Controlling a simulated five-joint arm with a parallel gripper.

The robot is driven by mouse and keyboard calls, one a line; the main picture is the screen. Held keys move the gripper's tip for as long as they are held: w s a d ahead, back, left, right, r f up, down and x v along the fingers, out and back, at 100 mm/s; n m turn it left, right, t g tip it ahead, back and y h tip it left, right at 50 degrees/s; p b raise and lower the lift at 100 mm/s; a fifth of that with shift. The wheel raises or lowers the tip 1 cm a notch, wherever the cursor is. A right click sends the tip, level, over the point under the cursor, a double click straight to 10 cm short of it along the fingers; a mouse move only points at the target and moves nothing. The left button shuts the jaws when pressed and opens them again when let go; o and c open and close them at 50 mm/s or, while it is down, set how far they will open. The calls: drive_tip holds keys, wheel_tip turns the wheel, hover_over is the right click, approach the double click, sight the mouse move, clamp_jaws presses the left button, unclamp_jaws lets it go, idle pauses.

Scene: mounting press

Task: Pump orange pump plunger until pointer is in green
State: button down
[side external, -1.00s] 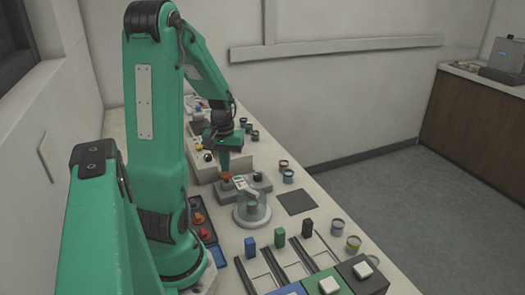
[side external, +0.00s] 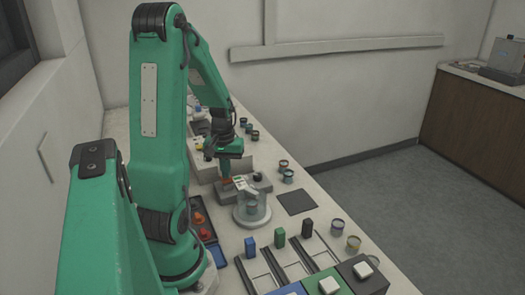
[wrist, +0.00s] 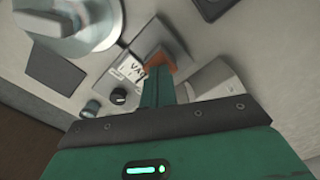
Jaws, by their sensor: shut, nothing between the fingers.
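The orange pump plunger (side external: 227,181) is on a grey pump block (side external: 258,184), and in the wrist view its orange cap (wrist: 157,64) shows just past my fingertips. My gripper (side external: 226,174) is shut and empty, pointing down with its tips at the top of the plunger; they appear to touch it. In the wrist view my gripper (wrist: 160,74) covers part of the cap. A white gauge plate (wrist: 131,68) with partly readable letters "VA" lies beside the plunger. The pointer and green zone cannot be made out.
A black knob (side external: 258,176) sits on the block. A tray with red-orange parts (side external: 202,222), small jars (side external: 287,176) and slotted rails (side external: 290,262) are nearby. A dark mat (side external: 296,202) is bare.

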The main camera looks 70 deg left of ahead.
drive_tip(key=shift+f, duration=0.3)
drive_tip(key=shift+r, duration=1.85)
drive_tip(key=shift+r, duration=0.15)
drive_tip(key=shift+r, duration=2.4)
drive_tip(key=w+d+r+m+t+y, duration=0.1)
drive_tip(key=w+d+r+m, duration=0.2)
drive_tip(key=d, duration=0.3)
drive_tip(key=w+d+r+m+t, duration=0.1)
drive_tip(key=w+d+r+m, duration=0.15)
drive_tip(key=d, duration=0.35)
drive_tip(key=s+d+r+m+t, duration=0.1)
drive_tip(key=d+r+m, duration=0.1)
drive_tip(key=d, duration=0.5)
drive_tip(key=s+d+r+m+t+h, duration=0.1)
drive_tip(key=s+d+r+m+t, duration=0.1)
drive_tip(key=d+m, duration=0.2)
drive_tip(key=d, duration=0.3)
drive_tip(key=shift+d+t, duration=0.3)
drive_tip(key=shift+d, duration=0.05)
